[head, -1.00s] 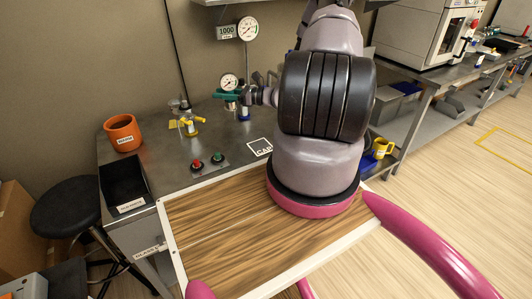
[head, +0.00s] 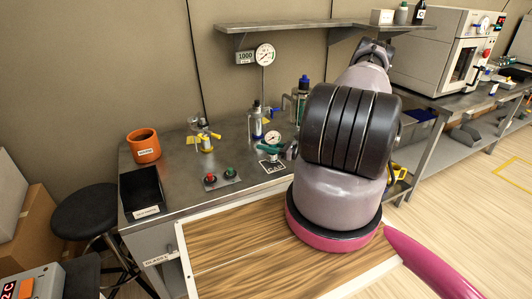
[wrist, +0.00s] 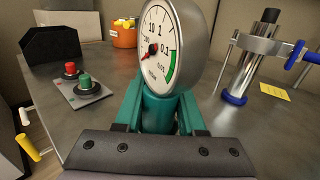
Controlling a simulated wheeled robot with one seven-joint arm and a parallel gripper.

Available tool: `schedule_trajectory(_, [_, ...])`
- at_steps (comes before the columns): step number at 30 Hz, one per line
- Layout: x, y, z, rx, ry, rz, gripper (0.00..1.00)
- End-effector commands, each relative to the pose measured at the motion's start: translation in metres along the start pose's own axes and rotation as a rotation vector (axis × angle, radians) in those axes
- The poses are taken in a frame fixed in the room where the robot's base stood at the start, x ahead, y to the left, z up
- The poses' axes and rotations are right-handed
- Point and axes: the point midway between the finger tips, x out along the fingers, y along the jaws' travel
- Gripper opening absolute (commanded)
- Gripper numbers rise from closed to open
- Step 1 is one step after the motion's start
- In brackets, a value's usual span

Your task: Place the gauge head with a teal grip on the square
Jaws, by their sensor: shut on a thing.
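The gauge head with a teal grip (head: 272,139) has a round white dial and a grey case. It is upright in my gripper (head: 279,150), above or at the outlined square (head: 272,166) on the steel bench. Whether its foot touches the square cannot be told. In the wrist view the gauge head (wrist: 162,45) fills the middle, with its teal grip held by my gripper (wrist: 160,115). The square is hidden there. In the head view its lettered front part shows below the gauge.
A panel with red and green buttons (head: 221,178) sits left of the square. Glass-and-metal fittings (head: 256,124) stand behind it. An orange pot (head: 144,146) and black tray (head: 141,190) are at the left. A second gauge (head: 265,54) rises at the back.

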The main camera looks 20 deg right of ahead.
Motion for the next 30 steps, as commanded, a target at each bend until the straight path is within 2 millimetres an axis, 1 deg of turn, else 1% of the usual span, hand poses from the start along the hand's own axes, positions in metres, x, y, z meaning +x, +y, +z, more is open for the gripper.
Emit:
schedule_trajectory(1, [0.0,0.001,-0.009,0.002,0.0,0.0,0.0])
schedule_trajectory(3, [0.0,0.001,-0.02,0.002,0.0,0.0,0.0])
schedule_trajectory(6, [0.0,0.0,-0.029,0.001,0.0,0.0,0.0])
schedule_trajectory(16, [0.0,0.0,-0.031,0.001,-0.001,0.0,0.0])
schedule_trajectory(17, [0.0,0.0,-0.032,0.001,0.0,0.0,0.43])
schedule_trajectory(18, [0.0,0.0,-0.031,0.001,0.0,0.0,0.58])
schedule_trajectory(19, [0.0,0.0,-0.031,0.001,0.0,0.0,0.69])
schedule_trajectory(27, [0.0,0.0,-0.031,0.001,0.0,0.0,0.69])
schedule_trajectory(30, [0.0,0.0,-0.028,0.0,0.0,0.0,0.69])
